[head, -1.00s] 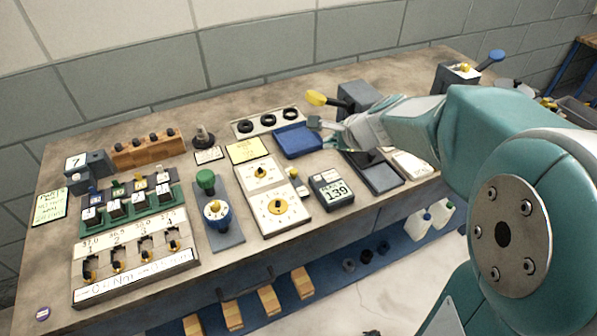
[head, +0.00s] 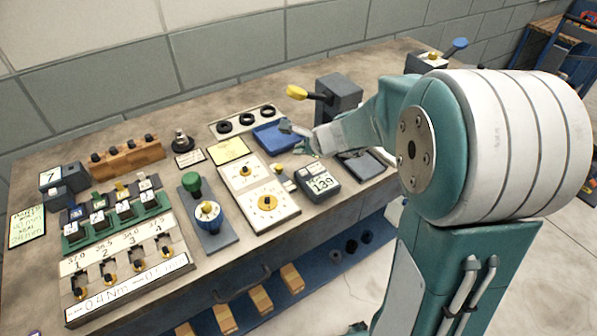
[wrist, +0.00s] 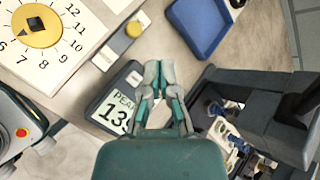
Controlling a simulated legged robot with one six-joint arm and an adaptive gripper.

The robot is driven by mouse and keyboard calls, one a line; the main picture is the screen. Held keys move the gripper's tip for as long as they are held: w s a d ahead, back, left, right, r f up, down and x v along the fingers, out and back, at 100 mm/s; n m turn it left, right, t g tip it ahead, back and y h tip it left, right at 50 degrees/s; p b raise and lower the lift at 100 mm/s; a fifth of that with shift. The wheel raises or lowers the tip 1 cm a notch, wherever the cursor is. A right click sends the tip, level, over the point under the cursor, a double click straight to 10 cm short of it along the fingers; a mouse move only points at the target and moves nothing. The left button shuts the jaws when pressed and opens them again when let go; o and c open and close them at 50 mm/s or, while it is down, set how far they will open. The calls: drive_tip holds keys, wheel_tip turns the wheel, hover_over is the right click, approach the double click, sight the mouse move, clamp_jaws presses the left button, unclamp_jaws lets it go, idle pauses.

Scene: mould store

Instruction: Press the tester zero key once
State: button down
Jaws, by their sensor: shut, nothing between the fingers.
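The grey readout unit (wrist: 118,102) has a pale display reading PEAK 139. In the head view the same unit (head: 319,185) stands near the bench front, right of a white dial panel. A small grey block (wrist: 118,45) with a yellow round button (wrist: 134,29) and a white label lies beside it; the label is too blurred to read. I cannot tell for certain which part is the zero key. My gripper (wrist: 159,70) is shut and empty, above the bench beside the readout's upper right corner. It hides part of the display and the unit's right side.
A blue tray (wrist: 202,38) lies close to the gripper. The dial panel (head: 244,198) is left of the readout. A dark press with a yellow-ended lever (head: 340,92) stands behind. Knobs, numbered blocks and a switch panel (head: 127,275) fill the left bench.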

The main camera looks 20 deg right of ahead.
sight(306, 172)
drive_tip(key=f, duration=0.1)
drive_tip(key=d+f, duration=0.2)
drive_tip(key=f, duration=0.1)
drive_tip(key=shift+d+f, duration=0.1)
drive_tip(key=shift+f, duration=0.25)
drive_tip(key=shift+a+f, duration=0.15)
drive_tip(key=shift+a, duration=0.55)
drive_tip(key=shift+d, duration=0.45)
drive_tip(key=shift+a, duration=0.3)
drive_tip(key=shift+d, duration=0.2)
